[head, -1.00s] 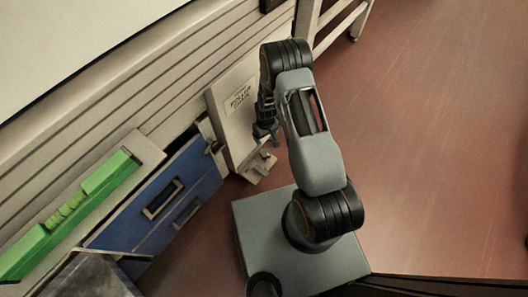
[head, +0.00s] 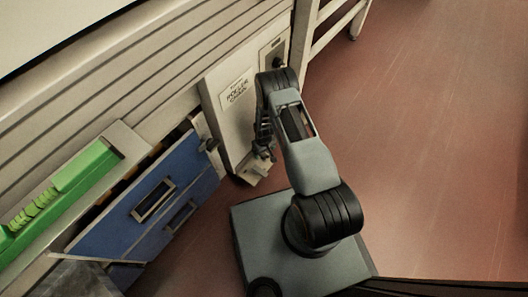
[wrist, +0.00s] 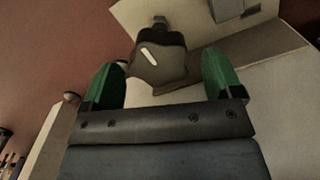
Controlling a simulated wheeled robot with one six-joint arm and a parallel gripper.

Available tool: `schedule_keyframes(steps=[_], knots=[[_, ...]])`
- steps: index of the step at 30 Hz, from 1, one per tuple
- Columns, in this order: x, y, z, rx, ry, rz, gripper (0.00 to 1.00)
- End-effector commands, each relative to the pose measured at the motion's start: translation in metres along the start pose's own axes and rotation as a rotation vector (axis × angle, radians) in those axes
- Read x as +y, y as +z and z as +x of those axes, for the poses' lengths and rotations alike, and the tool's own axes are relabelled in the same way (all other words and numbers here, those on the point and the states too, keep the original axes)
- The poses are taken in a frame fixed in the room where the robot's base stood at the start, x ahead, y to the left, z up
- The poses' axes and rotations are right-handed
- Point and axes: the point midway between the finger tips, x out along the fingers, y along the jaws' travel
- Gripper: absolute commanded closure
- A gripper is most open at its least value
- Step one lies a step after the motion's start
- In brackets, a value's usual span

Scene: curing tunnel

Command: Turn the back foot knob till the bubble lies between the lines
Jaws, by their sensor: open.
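In the wrist view, a dark knob (wrist: 158,68) with a short white mark on its face sits between the two green fingers of my gripper (wrist: 162,84). The fingers stand apart, one on each side of it, and I cannot tell whether either touches. In the head view my gripper (head: 264,142) points down beside the pale labelled panel (head: 228,105), just above a small pale bracket (head: 256,172) near the floor. The knob cannot be made out there behind my gripper. No bubble or lines can be read in either view.
A blue drawer unit (head: 150,205) and a long tray with a green insert (head: 62,190) lie left of the panel. A dark handle (head: 209,145) sticks out at the panel's left edge. A small plate with a dark knob (head: 277,62) is above. Red floor (head: 430,150) at right is clear.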

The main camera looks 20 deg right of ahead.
Motion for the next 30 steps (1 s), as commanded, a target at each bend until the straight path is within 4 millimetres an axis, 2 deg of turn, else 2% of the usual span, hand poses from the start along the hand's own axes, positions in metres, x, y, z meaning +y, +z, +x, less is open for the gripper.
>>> schedule_keyframes(steps=[11, 27, 30], knots=[[0.0003, 0.0001, 0.0042, 0.000, 0.000, 0.001, 0.15], [0.0002, 0.0001, 0.0041, 0.000, 0.000, 0.001, 0.64], [0.0002, 0.0001, 0.0041, 0.000, 0.000, 0.003, 0.64]])
